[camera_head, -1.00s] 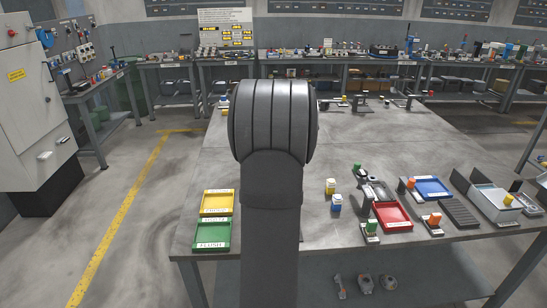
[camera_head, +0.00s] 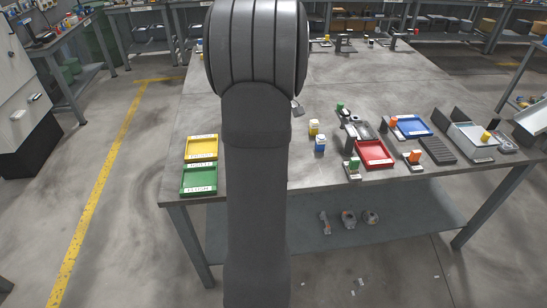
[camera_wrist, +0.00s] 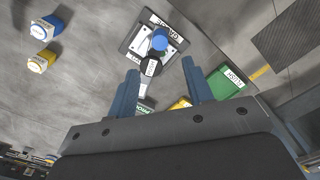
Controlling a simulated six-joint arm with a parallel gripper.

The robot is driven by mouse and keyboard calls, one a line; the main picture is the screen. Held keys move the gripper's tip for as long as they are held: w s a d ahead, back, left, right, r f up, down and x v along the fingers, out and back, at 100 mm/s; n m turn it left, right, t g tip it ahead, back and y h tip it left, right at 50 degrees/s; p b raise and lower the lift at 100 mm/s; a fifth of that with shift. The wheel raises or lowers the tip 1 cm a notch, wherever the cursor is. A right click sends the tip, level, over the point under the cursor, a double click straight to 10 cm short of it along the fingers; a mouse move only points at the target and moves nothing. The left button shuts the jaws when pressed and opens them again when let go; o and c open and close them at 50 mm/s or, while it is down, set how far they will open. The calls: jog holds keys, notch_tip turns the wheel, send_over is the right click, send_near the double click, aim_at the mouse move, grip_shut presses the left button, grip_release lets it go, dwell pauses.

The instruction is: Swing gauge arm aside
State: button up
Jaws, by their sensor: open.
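In the wrist view a gauge stands on a dark-edged base plate (camera_wrist: 135,38) with a "GAUGE" label. A round blue knob (camera_wrist: 160,41) sits above the plate, and a dark arm with a white label (camera_wrist: 151,68) runs from it toward my gripper. My gripper (camera_wrist: 160,68) is open. Its two blue-grey fingers stand apart, one on each side of the labelled arm in the picture; I cannot tell whether they touch it or how far off they are. In the head view my own arm hides the gripper and most of the gauge area.
A green tray (camera_wrist: 225,82) and a yellow tray (camera_wrist: 180,103) lie near the right finger. Yellow (camera_head: 314,127) and blue (camera_head: 320,143) small containers stand right of my arm. Further right are a red tray (camera_head: 374,153), a blue tray (camera_head: 412,126) and a grey bin (camera_head: 472,140).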

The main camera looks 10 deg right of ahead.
notch_tip(320, 180, down, 10)
jog(key=shift+f, duration=0.25)
grip_shut()
